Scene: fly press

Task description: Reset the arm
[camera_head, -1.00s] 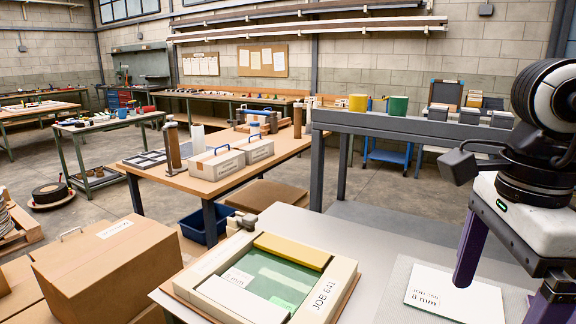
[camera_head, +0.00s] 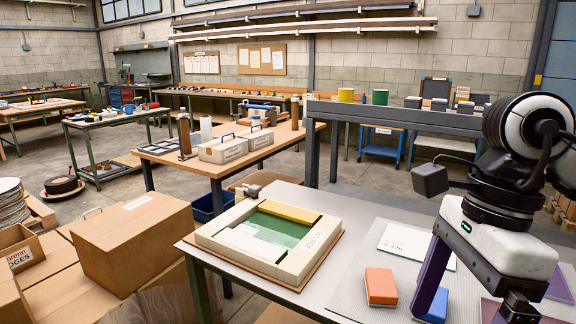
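My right arm comes in at the right edge, with black joints and a white wrist body. Its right gripper (camera_head: 468,311) points down over the right side of the grey table (camera_head: 345,255). A purple finger stands at its left and a dark part apart from it at its right; I see nothing held between them. The lower right part is cut off by the frame edge. A blue block (camera_head: 437,304) lies beside the purple finger; I cannot tell if they touch. An orange block (camera_head: 381,287) lies to its left. My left gripper is not in view.
A cream frame with green glass (camera_head: 272,232) lies on the grey table's left. A white printed sheet (camera_head: 410,243) lies behind the orange block. Cardboard boxes (camera_head: 130,240) stand at left. A grey raised rack (camera_head: 400,118) stands behind the table.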

